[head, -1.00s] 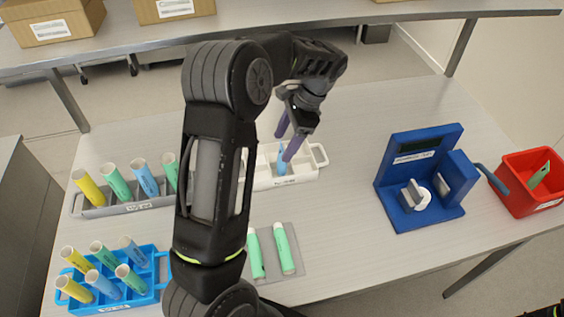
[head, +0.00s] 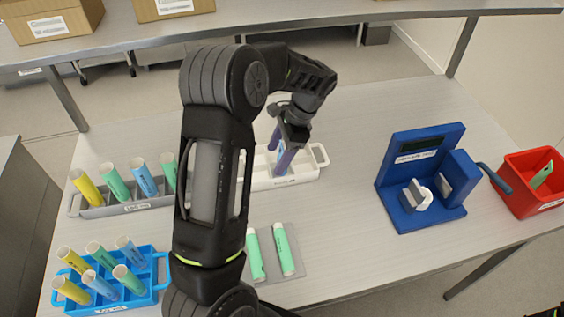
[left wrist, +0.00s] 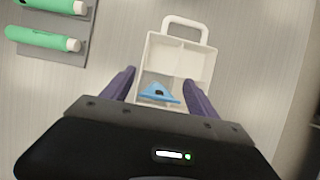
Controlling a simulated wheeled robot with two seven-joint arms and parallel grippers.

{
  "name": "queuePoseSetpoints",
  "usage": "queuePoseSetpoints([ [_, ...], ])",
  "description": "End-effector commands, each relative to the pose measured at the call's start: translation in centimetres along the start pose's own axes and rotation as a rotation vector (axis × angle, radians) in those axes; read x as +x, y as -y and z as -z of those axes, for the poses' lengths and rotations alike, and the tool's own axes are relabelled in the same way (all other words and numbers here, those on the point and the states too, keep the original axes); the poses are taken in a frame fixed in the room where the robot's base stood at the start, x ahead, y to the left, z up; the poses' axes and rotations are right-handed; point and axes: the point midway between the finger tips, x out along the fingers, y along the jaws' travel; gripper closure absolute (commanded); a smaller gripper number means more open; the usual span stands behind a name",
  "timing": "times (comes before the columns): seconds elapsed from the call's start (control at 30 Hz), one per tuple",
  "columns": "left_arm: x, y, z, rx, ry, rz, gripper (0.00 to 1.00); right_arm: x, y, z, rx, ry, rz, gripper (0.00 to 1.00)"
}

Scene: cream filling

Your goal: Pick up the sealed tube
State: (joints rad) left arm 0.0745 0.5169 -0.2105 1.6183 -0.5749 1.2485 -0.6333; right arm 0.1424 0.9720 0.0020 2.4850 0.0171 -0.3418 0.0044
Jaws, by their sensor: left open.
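Two green tubes with pale ends lie side by side on a grey mat (head: 294,261): a left tube (head: 255,254) and a right tube (head: 285,249). They also show at the upper left of the left wrist view (left wrist: 42,40). I cannot tell which one is sealed. My left gripper (head: 278,158) points down over the white tray (head: 310,168), with purple fingers apart. In the left wrist view a small blue pointed piece (left wrist: 158,93) lies in the tray between the fingers, with space on both sides. My right gripper is not shown.
A grey rack (head: 110,209) and a blue rack (head: 152,290) hold several upright coloured tubes at the left. A blue device (head: 405,215) and a red bin (head: 520,200) stand at the right. My left arm hides part of the grey rack.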

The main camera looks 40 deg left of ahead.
Motion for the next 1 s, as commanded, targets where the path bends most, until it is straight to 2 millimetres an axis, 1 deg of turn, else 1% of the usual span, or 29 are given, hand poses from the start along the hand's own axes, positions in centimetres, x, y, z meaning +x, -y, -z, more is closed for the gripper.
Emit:
queuePoseSetpoints([
  [0.1,-0.01,0.0,0.01,0.0,0.0,0.0,0.32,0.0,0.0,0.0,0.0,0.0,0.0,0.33],
  [0.9,-0.01,0.0,0.01,0.0,0.0,0.0,0.97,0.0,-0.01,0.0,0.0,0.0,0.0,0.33],
  [1.0,-0.01,0.0,0.01,0.0,0.0,0.0,0.98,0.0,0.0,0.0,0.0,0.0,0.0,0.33],
])
